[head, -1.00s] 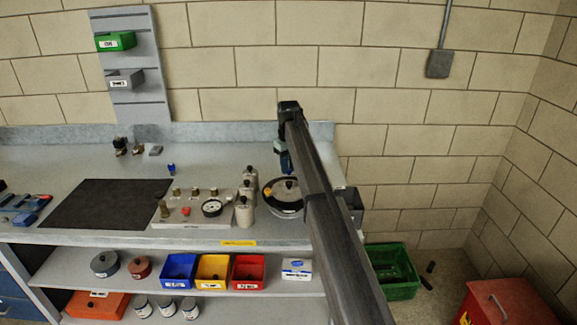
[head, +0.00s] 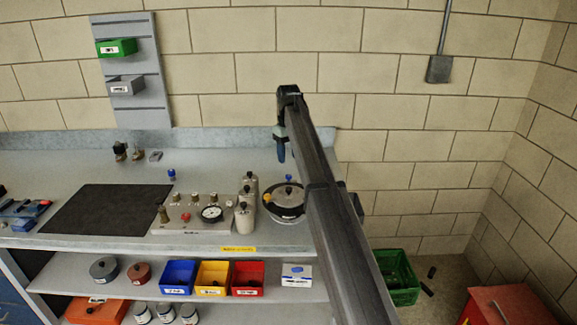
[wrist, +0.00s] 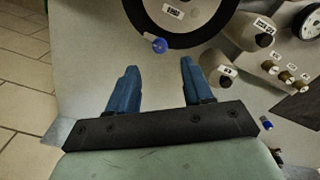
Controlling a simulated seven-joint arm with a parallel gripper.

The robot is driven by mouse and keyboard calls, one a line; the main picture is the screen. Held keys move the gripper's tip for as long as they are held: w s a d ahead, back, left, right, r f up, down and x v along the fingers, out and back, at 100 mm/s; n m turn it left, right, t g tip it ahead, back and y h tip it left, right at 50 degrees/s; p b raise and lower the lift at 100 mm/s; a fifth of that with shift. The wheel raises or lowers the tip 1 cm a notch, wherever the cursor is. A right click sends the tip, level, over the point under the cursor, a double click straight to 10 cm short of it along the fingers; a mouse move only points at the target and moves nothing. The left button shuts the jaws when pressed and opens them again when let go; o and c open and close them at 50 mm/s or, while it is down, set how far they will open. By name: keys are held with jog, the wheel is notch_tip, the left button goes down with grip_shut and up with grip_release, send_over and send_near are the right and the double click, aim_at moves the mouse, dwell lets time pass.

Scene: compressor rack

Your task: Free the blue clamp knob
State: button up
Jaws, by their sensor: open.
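The round vessel (head: 284,208) with a dark rim and pale lid stands at the bench's right end; part of it shows at the top of the wrist view (wrist: 205,32). In the wrist view the knob lies just beyond the gap between the fingertips, with no visible contact. In the head view my gripper (head: 281,158) hangs above the vessel's back side.
Pale bottles (head: 244,217) and a manifold with a gauge (head: 212,213) stand left of the vessel. Another small blue piece (head: 172,174) is on the bench behind the manifold. A black mat (head: 105,208) lies further left. A green crate (head: 402,297) is on the floor.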

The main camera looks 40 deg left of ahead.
notch_tip(320, 180, up, 7)
jog(key=shift+f, duration=0.2)
dwell(0.6)
